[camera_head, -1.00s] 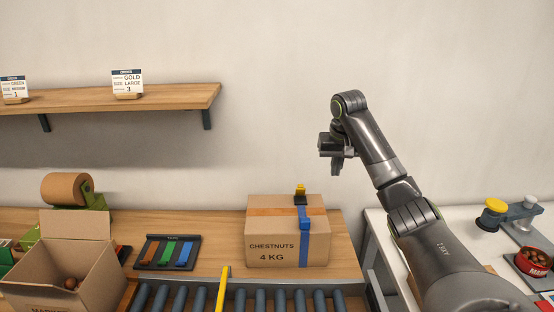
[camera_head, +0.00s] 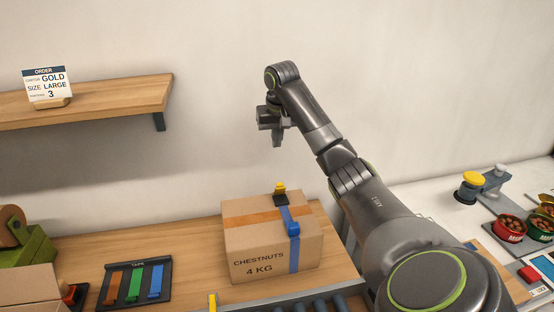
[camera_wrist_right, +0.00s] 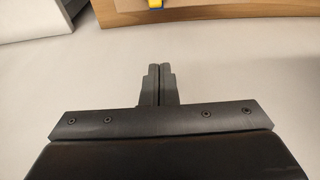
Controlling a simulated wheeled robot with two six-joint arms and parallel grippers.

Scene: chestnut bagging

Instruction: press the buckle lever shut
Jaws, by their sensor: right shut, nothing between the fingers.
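A closed cardboard box (camera_head: 262,259) marked "CHESTNUTS 4 KG" stands on the wooden bench. An orange strip and a blue strap (camera_head: 288,212) run over its top. A blue buckle (camera_head: 293,229) sits on the strap near the front top edge; whether its lever is up or down is too small to tell. A black and yellow piece (camera_head: 280,195) stands at the back of the top. My right gripper (camera_head: 278,141) hangs above and behind the box, apart from it. It is shut and empty; its fingers (camera_wrist_right: 159,84) meet in the wrist view. My left gripper is out of view.
A tape rack (camera_head: 137,283) with brown, green and blue pieces lies left of the box. A shelf (camera_head: 100,97) with an order card (camera_head: 47,83) is on the wall. Rollers (camera_head: 325,305) run in front.

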